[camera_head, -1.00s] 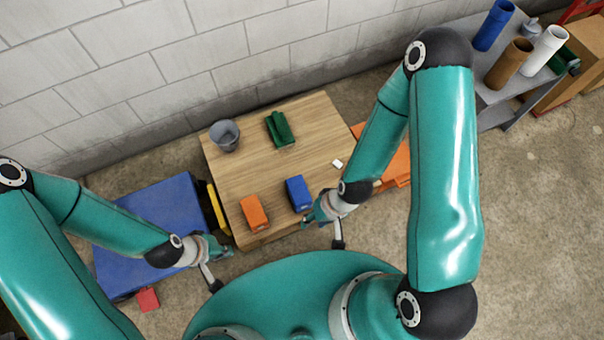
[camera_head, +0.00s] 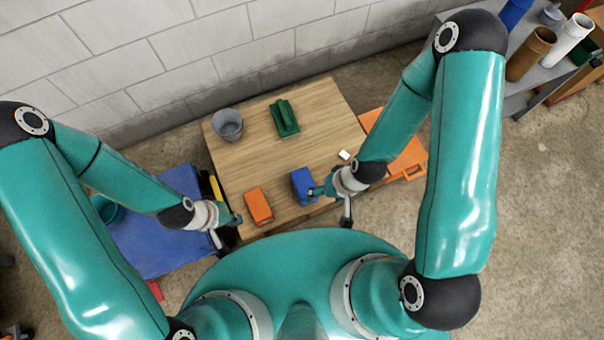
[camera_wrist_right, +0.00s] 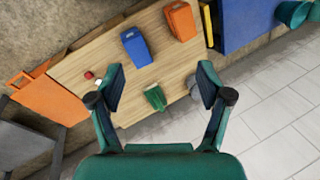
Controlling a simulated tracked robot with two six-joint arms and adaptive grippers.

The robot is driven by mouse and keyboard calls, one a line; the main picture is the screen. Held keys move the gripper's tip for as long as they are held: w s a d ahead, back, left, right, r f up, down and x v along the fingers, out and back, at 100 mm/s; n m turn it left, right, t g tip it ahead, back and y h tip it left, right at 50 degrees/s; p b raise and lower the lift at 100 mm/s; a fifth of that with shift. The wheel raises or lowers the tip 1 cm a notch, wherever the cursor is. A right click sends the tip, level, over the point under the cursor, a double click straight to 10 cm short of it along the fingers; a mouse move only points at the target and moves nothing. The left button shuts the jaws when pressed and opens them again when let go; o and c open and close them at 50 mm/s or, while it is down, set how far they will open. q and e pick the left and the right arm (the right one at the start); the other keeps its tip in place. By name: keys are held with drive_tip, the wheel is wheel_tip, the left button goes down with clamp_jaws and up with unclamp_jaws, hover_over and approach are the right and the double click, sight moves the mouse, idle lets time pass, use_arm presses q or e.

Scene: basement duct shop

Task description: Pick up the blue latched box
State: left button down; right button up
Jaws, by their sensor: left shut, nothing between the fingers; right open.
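The blue latched box (camera_head: 301,187) sits on the wooden table (camera_head: 240,165), near its front edge and right of an orange box (camera_head: 258,206). My right gripper (camera_head: 316,191) is at the box's right side in the head view; whether it touches cannot be told there. In the right wrist view my right gripper (camera_wrist_right: 161,82) is open and empty, with the blue box (camera_wrist_right: 137,46) beyond the fingertips and nearer the left finger. My left gripper (camera_head: 237,219) is shut and empty, by the table's front left corner, left of the orange box.
A grey bucket (camera_head: 228,125) and a green box (camera_head: 284,118) stand toward the table's back. A small white item (camera_head: 344,155) lies near its right edge. A blue surface (camera_head: 155,245) is at left, an orange one (camera_head: 408,158) at right. The table's middle is clear.

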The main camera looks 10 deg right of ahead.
drive_tip(key=shift+o, duration=1.2)
drive_tip(key=w+f+n+t+h+b, duration=0.1)
drive_tip(key=w+f+b, duration=0.2)
drive_tip(key=f+b, duration=0.5)
drive_tip(key=shift+w+d+f+b, duration=0.35)
drive_tip(key=shift+d+f, duration=0.1)
drive_tip(key=shift+f, duration=0.3)
drive_tip(key=n+t+h+b, duration=0.2)
drive_tip(key=t+b, duration=0.1)
drive_tip(key=b, duration=1.7)
approach(305, 184)
drive_tip(key=b+x, duration=0.4)
drive_tip(key=x, duration=0.4)
drive_tip(key=shift+w+a+f, duration=0.1)
drive_tip(key=shift+w+f, duration=0.05)
drive_tip(key=shift+f, duration=0.15)
drive_tip(key=b+x, duration=0.3)
drive_tip(key=x, duration=0.1)
drive_tip(key=shift+f, duration=0.4)
drive_tip(key=shift+w+f, duration=0.15)
drive_tip(key=shift+f, duration=0.05)
drive_tip(key=shift+f, duration=0.3)
drive_tip(key=shift+c, duration=0.3)
drive_tip(key=c, duration=1.2)
